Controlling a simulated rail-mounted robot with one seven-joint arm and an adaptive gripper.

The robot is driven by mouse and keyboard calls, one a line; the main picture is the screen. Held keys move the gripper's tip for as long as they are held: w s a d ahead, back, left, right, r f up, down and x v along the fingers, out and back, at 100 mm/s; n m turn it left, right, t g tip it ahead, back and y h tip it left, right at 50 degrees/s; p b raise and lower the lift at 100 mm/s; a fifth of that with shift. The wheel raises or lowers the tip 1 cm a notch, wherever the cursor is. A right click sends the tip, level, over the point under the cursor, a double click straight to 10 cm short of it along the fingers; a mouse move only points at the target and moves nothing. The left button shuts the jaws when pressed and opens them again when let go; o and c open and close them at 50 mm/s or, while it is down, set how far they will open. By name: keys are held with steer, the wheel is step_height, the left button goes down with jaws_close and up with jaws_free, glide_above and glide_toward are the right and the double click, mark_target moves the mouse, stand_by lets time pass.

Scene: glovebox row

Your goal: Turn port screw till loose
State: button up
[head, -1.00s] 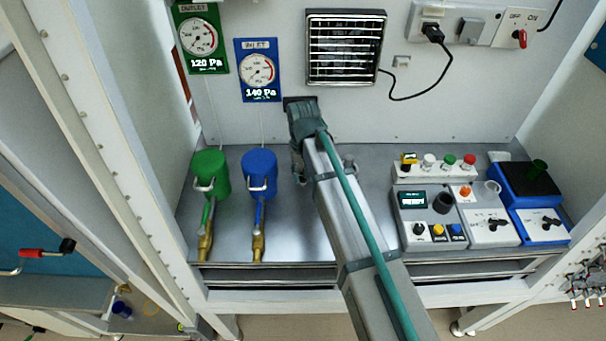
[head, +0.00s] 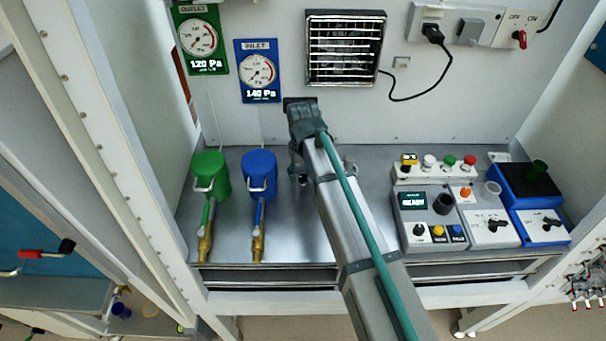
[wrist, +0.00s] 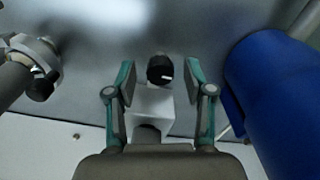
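A round black knob with a white mark (wrist: 159,69), which looks like the port screw, shows in the middle of the wrist view. It is by the end of a white block (wrist: 153,103). My gripper (wrist: 160,84) is open, with one finger on each side of the knob. I see a gap between each finger and the knob. In the head view my gripper (head: 298,174) is low over the grey worktop, right of the blue canister. The knob is hidden there by my arm.
The blue canister (head: 258,172) stands close left of my gripper, and the green canister (head: 209,174) beyond it. In the wrist view a large blue cylinder (wrist: 268,95) is on the right and a metal fitting (wrist: 38,62) on the left. Control boxes (head: 430,218) stand at right.

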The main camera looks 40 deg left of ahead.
mark_target(303, 177)
step_height(303, 177, up, 12)
stand_by(0.8)
stand_by(0.6)
